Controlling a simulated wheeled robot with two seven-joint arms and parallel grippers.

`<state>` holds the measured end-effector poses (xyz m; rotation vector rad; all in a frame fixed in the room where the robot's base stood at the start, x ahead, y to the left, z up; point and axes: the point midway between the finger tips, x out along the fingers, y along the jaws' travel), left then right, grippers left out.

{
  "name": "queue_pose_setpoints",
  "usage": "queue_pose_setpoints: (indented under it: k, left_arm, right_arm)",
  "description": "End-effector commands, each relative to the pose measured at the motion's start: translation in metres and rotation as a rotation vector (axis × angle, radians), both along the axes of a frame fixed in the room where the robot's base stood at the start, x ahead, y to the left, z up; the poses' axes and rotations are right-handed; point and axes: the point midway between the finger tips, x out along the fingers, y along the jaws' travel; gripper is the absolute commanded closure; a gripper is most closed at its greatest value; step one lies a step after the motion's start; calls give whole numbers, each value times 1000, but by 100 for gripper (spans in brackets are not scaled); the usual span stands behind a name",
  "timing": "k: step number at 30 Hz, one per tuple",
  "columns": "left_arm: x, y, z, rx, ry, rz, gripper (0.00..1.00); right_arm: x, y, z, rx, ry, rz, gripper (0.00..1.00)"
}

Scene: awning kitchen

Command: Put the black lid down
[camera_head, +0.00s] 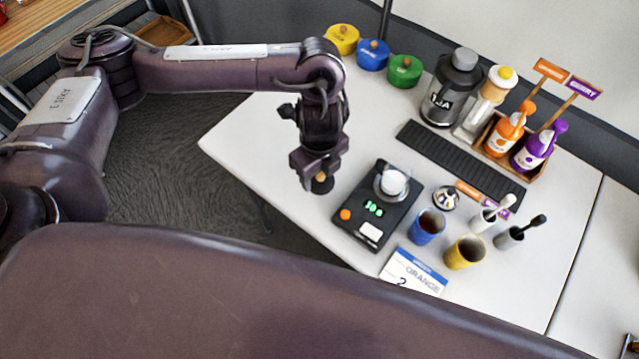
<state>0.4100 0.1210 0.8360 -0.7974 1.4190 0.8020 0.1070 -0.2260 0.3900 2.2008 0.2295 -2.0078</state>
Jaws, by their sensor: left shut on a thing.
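My left gripper (321,172) is shut on a small round black lid (323,186) with a wooden-looking knob. The fingers hide much of the lid. It hangs over the left part of the white table (262,128), left of the black scale (381,219); its exact height above the table is hard to tell. A small glass jar (392,183) with white contents stands on the scale, whose green digits are lit. My right gripper is not in view.
Yellow (342,41), blue (373,56) and green (405,72) lidded canisters stand at the back. Blue (427,227) and yellow (465,253) cups stand right of the scale. A ribbed black mat (459,164) lies behind. The table's left area is clear.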

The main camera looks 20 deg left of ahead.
Motion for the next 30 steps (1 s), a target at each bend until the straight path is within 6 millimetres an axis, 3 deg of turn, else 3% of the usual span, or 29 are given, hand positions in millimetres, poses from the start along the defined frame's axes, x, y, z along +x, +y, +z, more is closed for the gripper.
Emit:
queue_pose_setpoints:
  k: [12,25,26,30]
  left_arm:
    - [0,-1,-49,-2,1,1,66]
    - [0,0,-55,-1,-1,0,66]
    - [1,-1,-55,-1,-2,0,44]
    - [1,0,-54,-1,-2,0,25]
  right_arm:
    - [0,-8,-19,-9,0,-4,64]
    - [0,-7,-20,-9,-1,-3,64]
    - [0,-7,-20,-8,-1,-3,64]
    - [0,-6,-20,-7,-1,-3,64]
